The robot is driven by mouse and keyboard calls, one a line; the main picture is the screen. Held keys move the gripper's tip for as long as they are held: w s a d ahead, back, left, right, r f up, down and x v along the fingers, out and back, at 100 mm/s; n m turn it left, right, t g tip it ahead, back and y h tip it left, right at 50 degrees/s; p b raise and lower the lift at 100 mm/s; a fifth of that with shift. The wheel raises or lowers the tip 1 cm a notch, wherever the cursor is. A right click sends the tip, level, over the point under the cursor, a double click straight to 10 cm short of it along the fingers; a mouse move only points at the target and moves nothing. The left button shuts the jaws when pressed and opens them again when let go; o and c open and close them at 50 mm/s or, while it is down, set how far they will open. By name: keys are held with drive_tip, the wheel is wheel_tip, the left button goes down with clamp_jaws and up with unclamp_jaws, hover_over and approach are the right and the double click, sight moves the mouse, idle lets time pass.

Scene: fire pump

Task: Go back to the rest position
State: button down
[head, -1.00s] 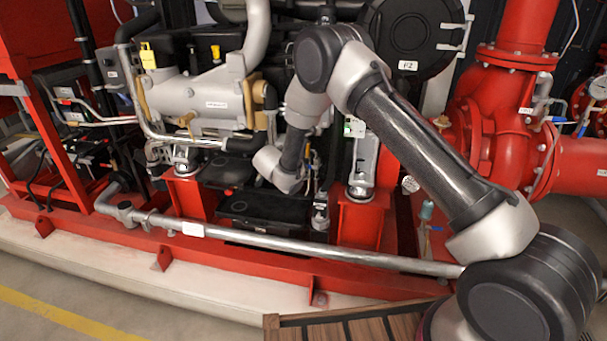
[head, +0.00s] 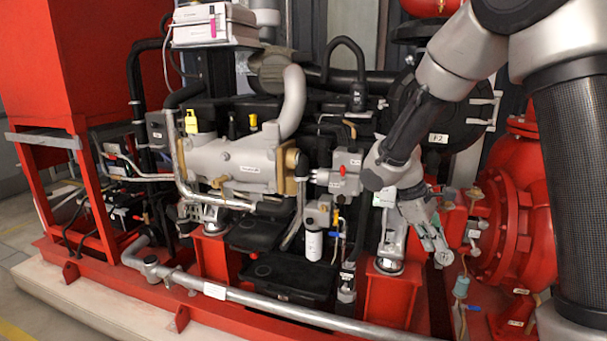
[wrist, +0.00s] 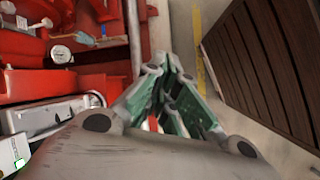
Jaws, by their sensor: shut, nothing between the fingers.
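My gripper (head: 436,246) hangs at the right of centre in the head view, in front of the red pump skid, with its fingers pointing down. It also shows in the wrist view (wrist: 172,75), where its green-padded fingers come together. The fingers are shut and hold nothing. My arm comes down from the upper right of the head view and is bent at the elbow. The gripper appears apart from the machinery, though the exact gap cannot be told.
The engine block (head: 235,165) and the red pump casing (head: 525,210) stand close around the arm. A silver pipe (head: 280,310) runs along the front of the skid. A brown slatted wooden surface (wrist: 265,60) lies at the right in the wrist view.

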drive_tip(key=s+d+r+m+t+y, duration=0.2)
drive_tip(key=s+r+m, duration=0.2)
drive_tip(key=s+r, duration=0.3)
drive_tip(key=s+d+r+m+t+y, duration=0.3)
drive_tip(key=s+r+m, duration=0.2)
drive_tip(key=s, duration=0.8)
wheel_tip(320, 180, up, 3)
drive_tip(key=shift+s+r+m+t, duration=0.1)
drive_tip(key=shift+s+m+t, duration=0.15)
drive_tip(key=shift+m+t, duration=0.05)
